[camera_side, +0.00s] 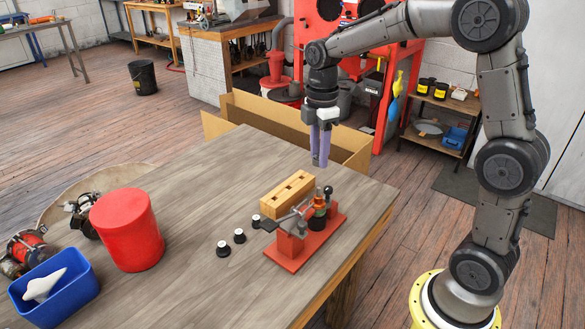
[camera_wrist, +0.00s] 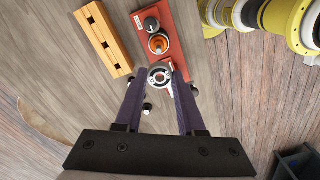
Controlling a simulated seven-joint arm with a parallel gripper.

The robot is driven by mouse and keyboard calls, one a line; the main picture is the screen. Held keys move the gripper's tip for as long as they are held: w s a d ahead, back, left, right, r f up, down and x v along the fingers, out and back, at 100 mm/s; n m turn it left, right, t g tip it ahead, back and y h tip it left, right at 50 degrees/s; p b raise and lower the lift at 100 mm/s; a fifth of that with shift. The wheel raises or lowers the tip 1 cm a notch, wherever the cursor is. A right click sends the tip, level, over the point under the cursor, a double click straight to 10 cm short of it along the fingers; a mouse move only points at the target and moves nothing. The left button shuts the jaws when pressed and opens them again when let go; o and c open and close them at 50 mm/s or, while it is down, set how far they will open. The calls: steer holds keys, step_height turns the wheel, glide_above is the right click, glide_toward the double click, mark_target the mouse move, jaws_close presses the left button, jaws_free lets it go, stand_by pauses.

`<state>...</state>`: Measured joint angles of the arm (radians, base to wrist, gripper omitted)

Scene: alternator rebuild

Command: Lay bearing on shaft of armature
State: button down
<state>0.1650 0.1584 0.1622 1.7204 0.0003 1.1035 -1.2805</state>
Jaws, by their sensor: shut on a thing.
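My gripper (camera_side: 320,162) points down above the table, its purple fingers closed on the bearing. In the wrist view, the bearing (camera_wrist: 160,77) is a small silvery ring between the fingertips of my gripper (camera_wrist: 161,80). In the side view the bearing is too small to make out. In the wrist view, the armature (camera_wrist: 158,44) lies just beyond the bearing, on the red base (camera_wrist: 181,38).
A wooden block with slots (camera_side: 289,193) lies beside the fixture. Several small black-and-white parts (camera_side: 239,236) stand left of it. A red bucket (camera_side: 128,230) and a blue bin (camera_side: 60,305) are further left. A cardboard box (camera_side: 245,113) stands behind the table.

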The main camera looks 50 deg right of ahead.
steer(key=shift+d+f, duration=0.2)
steer(key=shift+d, duration=0.2)
steer(key=shift+f, duration=2.25)
steer(key=shift+f, duration=0.25)
steer(key=shift+f, duration=0.35)
steer(key=shift+f, duration=0.9)
steer(key=shift+c, duration=2.2)
jaws_free()
steer(key=shift+r, duration=4)
